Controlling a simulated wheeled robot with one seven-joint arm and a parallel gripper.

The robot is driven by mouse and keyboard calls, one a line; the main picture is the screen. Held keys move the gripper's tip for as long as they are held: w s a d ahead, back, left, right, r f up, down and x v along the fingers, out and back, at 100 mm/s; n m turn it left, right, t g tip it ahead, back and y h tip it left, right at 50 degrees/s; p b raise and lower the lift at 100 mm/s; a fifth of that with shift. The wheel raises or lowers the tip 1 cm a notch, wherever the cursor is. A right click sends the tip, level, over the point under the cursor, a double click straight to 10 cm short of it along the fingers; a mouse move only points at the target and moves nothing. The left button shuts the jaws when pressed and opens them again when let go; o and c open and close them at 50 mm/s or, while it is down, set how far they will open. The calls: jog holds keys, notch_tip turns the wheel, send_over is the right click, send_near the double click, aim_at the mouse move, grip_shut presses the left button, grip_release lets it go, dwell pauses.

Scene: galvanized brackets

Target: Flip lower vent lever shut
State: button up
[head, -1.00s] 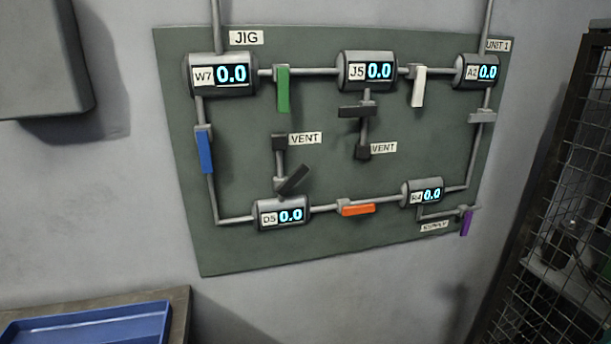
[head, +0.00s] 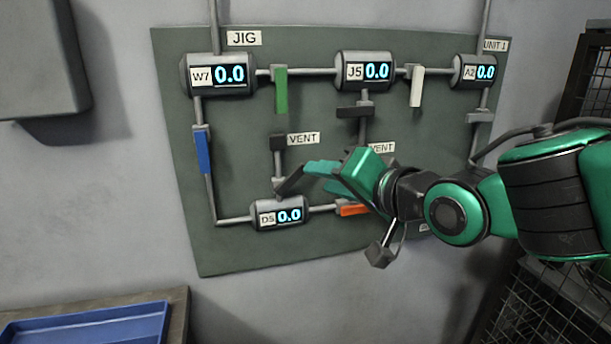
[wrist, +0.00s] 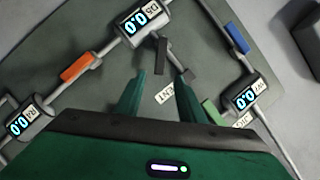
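The lower vent lever (head: 289,181) is a short dark bar above the D5 gauge (head: 278,214), on the pipe below the left VENT label (head: 303,139). It slants across its pipe, its free end up and to the right. In the wrist view the lever (wrist: 161,56) shows just beyond and between my fingertips. My gripper (head: 318,177) is to the right of the lever's free end, its green fingers pointing left. In the wrist view my gripper (wrist: 159,83) has its fingers spread with nothing between them. I cannot tell whether a finger touches the lever.
The orange lever (head: 352,209) is just below my gripper. A second dark lever (head: 354,112) hangs under the J5 gauge (head: 364,72). Green (head: 281,90), white (head: 417,86) and blue (head: 202,149) levers sit on the panel (head: 235,165). My arm hides the panel's lower right.

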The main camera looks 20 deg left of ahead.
aim_at(300, 173)
jog(key=x, duration=0.9)
jog(key=shift+d, duration=0.1)
